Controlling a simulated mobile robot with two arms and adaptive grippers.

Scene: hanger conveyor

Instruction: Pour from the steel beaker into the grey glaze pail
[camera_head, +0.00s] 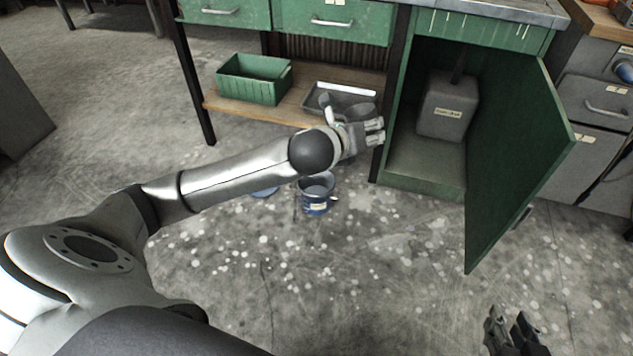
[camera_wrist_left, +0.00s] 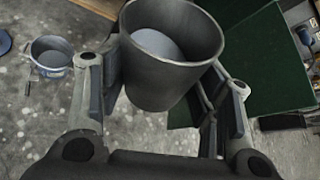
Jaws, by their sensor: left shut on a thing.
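The steel beaker (camera_wrist_left: 165,75) is between the fingers of my left gripper (camera_wrist_left: 160,95) in the left wrist view, gripped at its sides. Its mouth is open and pale grey contents show inside. In the head view my left gripper (camera_head: 368,134) is in front of the bench's lower shelf, and the arm and hand largely hide the beaker. The pail (camera_head: 316,200), blue outside with a pale label, stands on the floor below and left of that gripper. It also shows in the left wrist view (camera_wrist_left: 50,56), apart from the beaker, with grey inside. My right gripper (camera_head: 512,335) is empty, its fingers apart.
A green cabinet door (camera_head: 520,160) hangs open on the right, with a grey labelled container (camera_head: 447,108) inside. A green crate (camera_head: 253,80) and a grey tray (camera_head: 340,98) are on the low shelf. The paint-spotted floor (camera_head: 330,290) is clear in front.

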